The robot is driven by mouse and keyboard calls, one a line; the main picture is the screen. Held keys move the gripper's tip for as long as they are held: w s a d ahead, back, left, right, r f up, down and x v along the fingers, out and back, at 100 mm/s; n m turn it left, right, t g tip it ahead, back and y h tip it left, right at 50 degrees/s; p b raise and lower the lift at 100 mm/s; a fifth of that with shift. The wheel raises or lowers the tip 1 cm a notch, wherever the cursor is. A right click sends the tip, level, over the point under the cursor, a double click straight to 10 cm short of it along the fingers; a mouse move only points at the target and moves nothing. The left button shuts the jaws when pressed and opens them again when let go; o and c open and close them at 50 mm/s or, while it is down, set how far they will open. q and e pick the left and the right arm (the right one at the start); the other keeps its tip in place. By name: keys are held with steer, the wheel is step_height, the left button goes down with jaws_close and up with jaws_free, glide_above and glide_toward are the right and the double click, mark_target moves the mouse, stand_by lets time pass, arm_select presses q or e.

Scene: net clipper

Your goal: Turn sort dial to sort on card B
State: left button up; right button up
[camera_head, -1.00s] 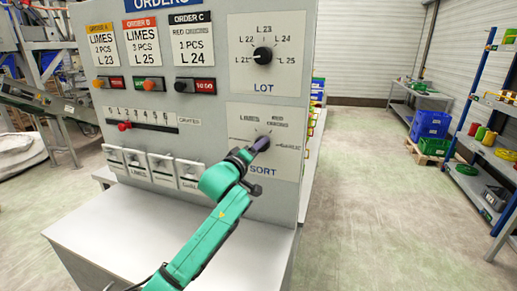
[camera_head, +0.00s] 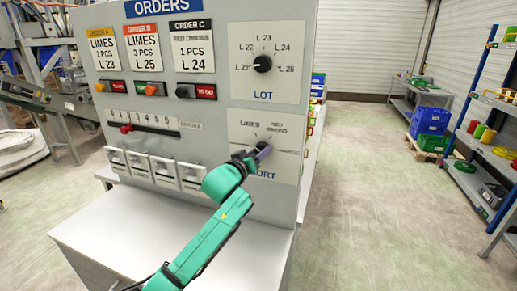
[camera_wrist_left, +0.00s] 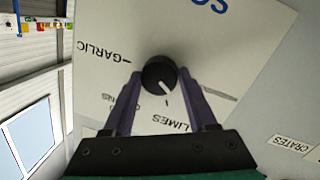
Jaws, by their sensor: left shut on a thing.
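The sort dial (camera_wrist_left: 158,73) is a round black knob on a white plate marked SORT. In the left wrist view it sits between the purple fingers of my left gripper (camera_wrist_left: 160,86), which is shut on it. Its white mark points down and slightly right, toward the LIMES label (camera_wrist_left: 175,125); the GARLIC label (camera_wrist_left: 118,50) is at upper left. In the head view my left gripper (camera_head: 262,151) mostly hides the dial. Card B (camera_head: 142,47), orange-topped, reads LIMES, 3 PCS, L 25. My right gripper is out of view.
The lot dial (camera_head: 262,64) is above the sort plate. Buttons, a crates slider (camera_head: 127,128) and a row of white switches (camera_head: 150,168) are to the left. A grey ledge (camera_head: 110,230) juts out below the panel. The floor to the right is open.

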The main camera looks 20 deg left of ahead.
arm_select(q)
steer(key=m+p, duration=0.1)
steer(key=m, duration=0.1)
steer(key=m+p, duration=0.1)
steer(key=m, duration=0.1)
steer(key=shift+m+g+y, duration=0.3)
steer(key=shift+m, duration=0.1)
stand_by(0.4)
steer(key=o, duration=1.4)
steer(key=shift+c, duration=0.2)
steer(key=shift+r, duration=0.1)
steer(key=s+a+r+b, duration=0.1)
steer(key=s+b, duration=0.3)
steer(key=s, duration=1)
steer(key=shift+s+a+r, duration=0.2)
steer(key=shift+a+r, duration=0.1)
steer(key=shift+a, duration=0.15)
